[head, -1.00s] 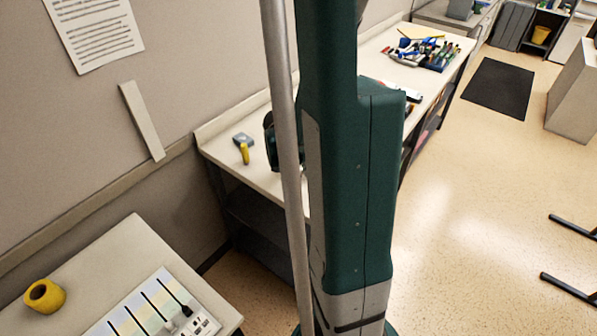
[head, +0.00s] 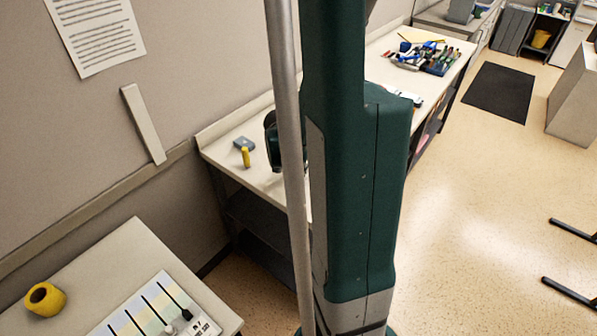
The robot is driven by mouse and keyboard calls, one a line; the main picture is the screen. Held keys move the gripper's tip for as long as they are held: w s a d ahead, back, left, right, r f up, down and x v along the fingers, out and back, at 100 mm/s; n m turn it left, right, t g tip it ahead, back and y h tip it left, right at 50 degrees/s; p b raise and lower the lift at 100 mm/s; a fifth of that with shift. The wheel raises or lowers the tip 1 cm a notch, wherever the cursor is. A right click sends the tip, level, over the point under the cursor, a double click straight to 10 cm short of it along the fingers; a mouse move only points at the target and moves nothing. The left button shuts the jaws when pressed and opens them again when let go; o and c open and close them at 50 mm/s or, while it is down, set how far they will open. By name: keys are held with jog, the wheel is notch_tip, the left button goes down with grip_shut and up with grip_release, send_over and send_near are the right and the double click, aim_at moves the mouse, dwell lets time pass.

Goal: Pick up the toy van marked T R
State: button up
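I cannot make out a toy van marked T R in the head view. A small blue-grey thing (head: 243,143) lies on the far bench against the wall, with a small yellow thing (head: 246,158) just in front of it. Both are too small to identify, and no letters can be read on them. My own green arm and a grey pole fill the middle of the view and hide part of the bench. A dark green part of mine shows left of the pole, over the bench. My gripper's fingers are not visible.
The bench (head: 222,148) runs back along the wall, with tools (head: 425,55) at its far end. A near table (head: 120,255) holds a yellow roll (head: 45,298) and a striped board (head: 155,297). Open floor (head: 465,190) lies right, with a dark mat (head: 498,92).

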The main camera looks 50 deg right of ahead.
aim_at(298, 170)
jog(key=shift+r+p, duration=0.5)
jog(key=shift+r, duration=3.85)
